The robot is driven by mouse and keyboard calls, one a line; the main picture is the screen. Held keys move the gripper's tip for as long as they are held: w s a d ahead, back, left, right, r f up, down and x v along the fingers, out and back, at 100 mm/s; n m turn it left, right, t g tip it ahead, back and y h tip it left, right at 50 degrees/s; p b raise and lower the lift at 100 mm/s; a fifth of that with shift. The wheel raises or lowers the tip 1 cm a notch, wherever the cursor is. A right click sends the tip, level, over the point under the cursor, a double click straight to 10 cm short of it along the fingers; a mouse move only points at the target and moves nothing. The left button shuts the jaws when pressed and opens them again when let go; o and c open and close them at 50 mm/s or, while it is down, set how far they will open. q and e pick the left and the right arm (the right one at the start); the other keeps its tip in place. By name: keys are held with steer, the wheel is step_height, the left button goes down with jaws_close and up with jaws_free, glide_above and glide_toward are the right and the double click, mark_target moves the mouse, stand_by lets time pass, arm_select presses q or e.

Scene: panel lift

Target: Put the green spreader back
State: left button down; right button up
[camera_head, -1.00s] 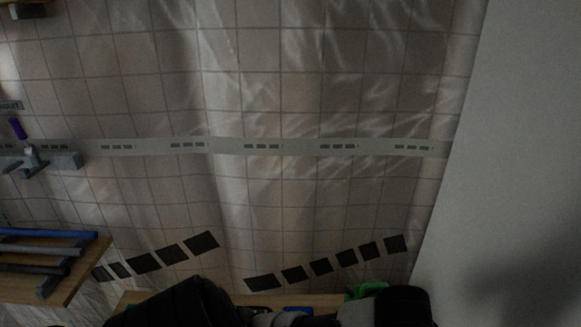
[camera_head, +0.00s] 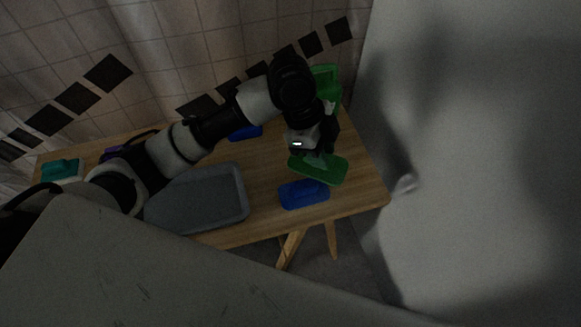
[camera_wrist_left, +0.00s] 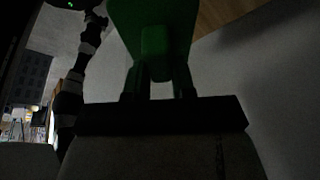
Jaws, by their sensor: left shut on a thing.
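My left gripper (camera_head: 315,149) reaches in from the left over the right end of the wooden table. It is shut on the green spreader (camera_head: 319,171), which has a flat, rounded green base. The spreader also shows large and close in the left wrist view (camera_wrist_left: 155,40), between the fingers. In the head view the gripper hides the spreader's handle. I cannot tell whether its base touches the table. My right gripper is not in view.
The wooden table (camera_head: 368,180) holds a blue block-like piece (camera_head: 304,194) just in front of the spreader. Another green piece (camera_head: 328,82) stands behind the gripper. A grey tray (camera_head: 246,209) is at the middle. A teal-topped piece (camera_head: 62,170) is at the far left. A pale wall is to the right.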

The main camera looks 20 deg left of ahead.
arm_select(q)
steer(key=shift+w+d+f+m, duration=0.15)
steer(key=shift+f+m, duration=0.25)
steer(key=shift+f, duration=0.05)
steer(key=shift+w+a+f, duration=0.2)
steer(key=w+a+f, duration=0.4)
steer(key=a, duration=0.1)
steer(key=w+a+f+b, duration=0.1)
steer(key=w+a+f, duration=0.1)
steer(key=w+a, duration=0.1)
steer(key=shift+w+f, duration=0.2)
steer(key=shift+f, duration=0.05)
steer(key=shift+a+f, duration=0.1)
steer(key=shift+f, duration=1.85)
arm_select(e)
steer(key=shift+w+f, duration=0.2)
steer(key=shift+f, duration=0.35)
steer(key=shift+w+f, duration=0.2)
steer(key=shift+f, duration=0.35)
arm_select(q)
steer(key=shift+f+b, duration=0.15)
steer(key=shift+b, duration=0.15)
steer(key=c, duration=0.9)
jaws_free()
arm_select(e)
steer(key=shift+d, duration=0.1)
